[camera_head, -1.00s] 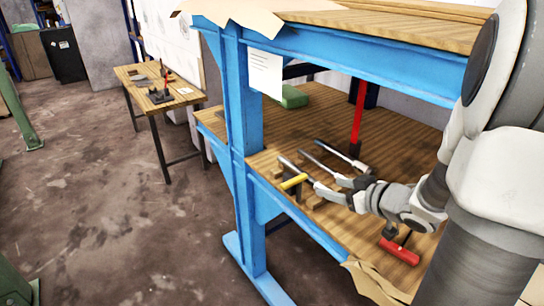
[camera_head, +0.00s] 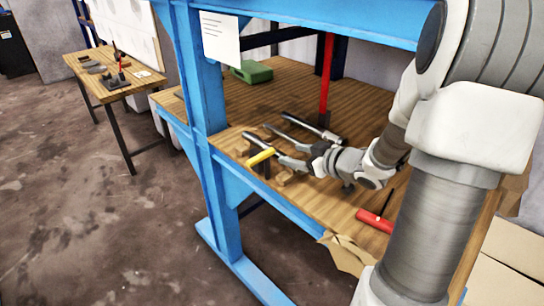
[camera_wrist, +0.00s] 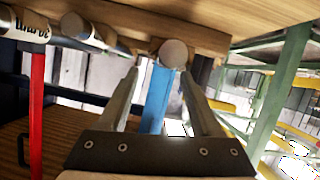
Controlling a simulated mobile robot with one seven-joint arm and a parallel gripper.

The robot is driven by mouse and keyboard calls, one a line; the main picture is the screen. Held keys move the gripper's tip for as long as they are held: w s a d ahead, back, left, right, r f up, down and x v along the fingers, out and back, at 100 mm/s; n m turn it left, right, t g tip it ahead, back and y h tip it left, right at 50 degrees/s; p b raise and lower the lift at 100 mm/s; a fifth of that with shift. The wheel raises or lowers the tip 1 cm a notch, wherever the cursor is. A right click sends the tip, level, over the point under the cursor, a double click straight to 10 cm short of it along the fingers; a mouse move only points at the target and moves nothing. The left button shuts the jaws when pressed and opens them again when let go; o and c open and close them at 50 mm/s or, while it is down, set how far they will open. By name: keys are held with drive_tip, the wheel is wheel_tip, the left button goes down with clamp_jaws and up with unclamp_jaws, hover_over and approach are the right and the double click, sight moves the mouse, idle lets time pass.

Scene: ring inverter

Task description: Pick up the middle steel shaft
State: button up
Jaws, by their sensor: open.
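Several steel shafts lie side by side on the wooden shelf, resting on wood blocks. In the head view, the middle shaft (camera_head: 287,137) runs between a back shaft (camera_head: 303,125) and a front shaft (camera_head: 251,138). My gripper (camera_head: 306,156) is open just above the shelf, over their near ends, and partly hides them. In the wrist view, my gripper (camera_wrist: 163,85) is open and empty. A round shaft end (camera_wrist: 173,53) appears between and beyond its fingers. Another shaft (camera_wrist: 78,27) lies left of the left finger. I cannot tell whether either finger touches a shaft.
A yellow handle (camera_head: 260,157) lies at the shelf's front edge. A red T-handled tool (camera_head: 376,219) lies near my arm. A red post (camera_head: 325,85) and a green box (camera_head: 251,71) stand behind. A blue leg (camera_head: 205,100) rises at the left.

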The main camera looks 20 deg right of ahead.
sight(277, 151)
drive_tip(key=shift+w+a+f, duration=0.2)
drive_tip(key=shift+w+f, duration=0.05)
drive_tip(key=shift+w, duration=0.4)
drive_tip(key=b+x, duration=0.1)
drive_tip(key=x, duration=0.1)
drive_tip(key=b+x, duration=0.1)
drive_tip(key=x, duration=0.1)
drive_tip(key=shift+a, duration=0.45)
drive_tip(key=shift+w+a+f, duration=0.1)
drive_tip(key=shift+w, duration=0.35)
clamp_jaws()
idle(0.3)
